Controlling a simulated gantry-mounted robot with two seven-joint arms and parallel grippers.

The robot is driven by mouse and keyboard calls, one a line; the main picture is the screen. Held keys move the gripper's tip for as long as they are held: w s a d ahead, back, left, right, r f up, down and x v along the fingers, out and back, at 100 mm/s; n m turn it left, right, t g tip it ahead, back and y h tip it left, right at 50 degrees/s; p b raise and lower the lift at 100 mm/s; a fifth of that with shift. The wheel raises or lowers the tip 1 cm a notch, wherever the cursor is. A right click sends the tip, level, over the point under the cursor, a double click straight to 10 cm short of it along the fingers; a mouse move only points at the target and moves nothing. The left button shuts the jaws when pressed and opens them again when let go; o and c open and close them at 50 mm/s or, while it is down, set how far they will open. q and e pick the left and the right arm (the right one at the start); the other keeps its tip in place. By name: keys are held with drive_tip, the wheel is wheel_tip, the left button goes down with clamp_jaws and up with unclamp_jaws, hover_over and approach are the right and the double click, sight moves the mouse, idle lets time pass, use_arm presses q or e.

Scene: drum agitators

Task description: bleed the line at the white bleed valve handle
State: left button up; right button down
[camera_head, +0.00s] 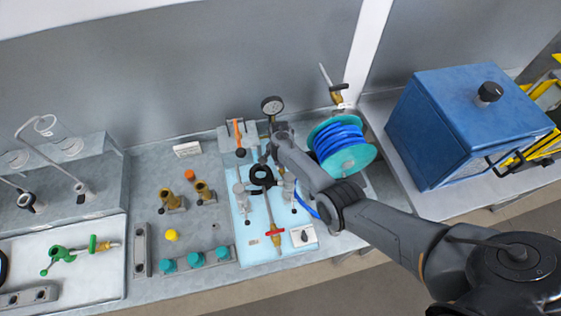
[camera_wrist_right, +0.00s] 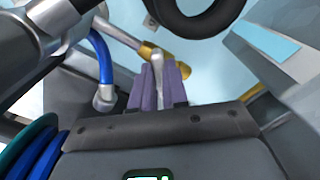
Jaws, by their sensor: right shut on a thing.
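The white bleed valve handle (camera_wrist_right: 157,62) shows in the right wrist view as a small pale lever beside a brass fitting (camera_wrist_right: 180,70). My right gripper (camera_wrist_right: 160,84) has its purple fingers closed on the handle, one on each side. In the head view my right gripper (camera_head: 277,150) is over the upper part of the light blue panel (camera_head: 250,215), below the pressure gauge (camera_head: 272,105). The handle cannot be made out there, as my gripper and wrist cover that spot. My left gripper is not in view.
A black handwheel (camera_head: 262,176) is close to my right gripper. A blue hose reel (camera_head: 342,148) and a blue box (camera_head: 455,125) are on the right.

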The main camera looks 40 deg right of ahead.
drive_tip(key=m, duration=0.1)
drive_tip(key=m+b, duration=0.1)
drive_tip(key=m, duration=0.3)
drive_tip(key=shift+w+a+f, duration=0.1)
drive_tip(key=shift+w, duration=0.15)
drive_tip(key=shift+m+b, duration=0.8)
drive_tip(key=shift+m, duration=0.9)
drive_tip(key=c, duration=1.1)
unclamp_jaws()
drive_tip(key=shift+c, duration=0.2)
drive_tip(key=shift+w, duration=0.1)
wheel_tip(320, 180, up, 11)
drive_tip(key=p, duration=0.3)
drive_tip(key=shift+p, duration=0.35)
